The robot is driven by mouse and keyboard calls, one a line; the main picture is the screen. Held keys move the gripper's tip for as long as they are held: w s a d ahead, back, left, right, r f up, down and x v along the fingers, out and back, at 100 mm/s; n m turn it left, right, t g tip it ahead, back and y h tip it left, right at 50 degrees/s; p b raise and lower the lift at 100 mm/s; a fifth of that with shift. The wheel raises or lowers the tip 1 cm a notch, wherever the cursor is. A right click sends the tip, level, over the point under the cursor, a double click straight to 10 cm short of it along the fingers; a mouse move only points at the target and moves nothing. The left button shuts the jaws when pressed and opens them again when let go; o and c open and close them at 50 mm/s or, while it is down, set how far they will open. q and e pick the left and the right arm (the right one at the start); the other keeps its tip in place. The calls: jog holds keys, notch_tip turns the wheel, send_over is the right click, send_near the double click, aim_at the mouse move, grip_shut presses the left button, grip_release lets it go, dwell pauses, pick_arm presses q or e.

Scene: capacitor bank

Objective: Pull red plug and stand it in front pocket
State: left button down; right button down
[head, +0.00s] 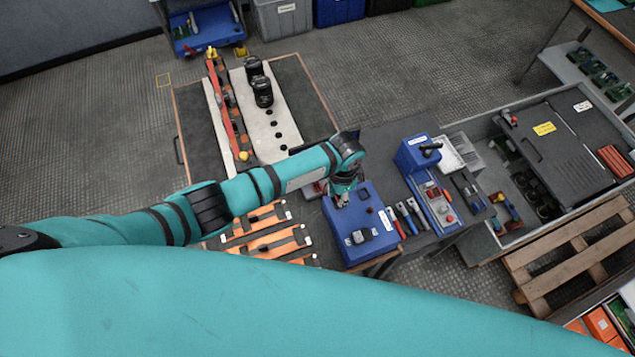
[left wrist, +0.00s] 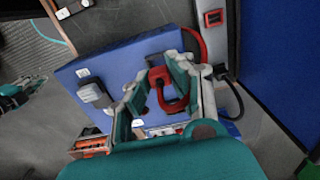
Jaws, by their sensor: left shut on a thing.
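My left gripper (head: 342,198) is over the blue box (head: 345,245) on the bench in the head view. In the left wrist view, the fingers of this gripper (left wrist: 163,88) are closed around a red plug with a loop-shaped handle (left wrist: 172,105). The blue box (left wrist: 125,60) lies just beyond it. I cannot tell whether the plug is still seated or free. A grey and black connector (left wrist: 95,96) sits on the blue box. Which opening is the front pocket is not clear. My right gripper is not in view.
Hand tools (head: 405,217) lie right of the box, beside a blue stand (head: 415,155). Orange-strapped parts (head: 265,240) lie to the left. A pale panel with black capacitors (head: 262,92) is behind. A red-framed socket (left wrist: 213,18) and black cable (left wrist: 234,97) are close to the gripper.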

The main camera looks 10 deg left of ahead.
aim_at(337, 206)
pick_arm(q)
jog(key=shift+f+b, duration=0.55)
jog(key=shift+f, duration=0.2)
jog(key=shift+f+b, duration=0.3)
jog(key=shift+f, duration=0.15)
jog(key=shift+s+a+f+b, duration=0.15)
jog(key=shift+s+f+b, duration=0.15)
jog(key=shift+s+f, duration=0.3)
dwell(0.7)
jog(key=c, duration=1.5)
grip_release()
jog(key=shift+f, duration=0.1)
jog(key=o, duration=0.4)
jog(key=shift+w+f, duration=0.1)
jog(key=shift+w, duration=0.25)
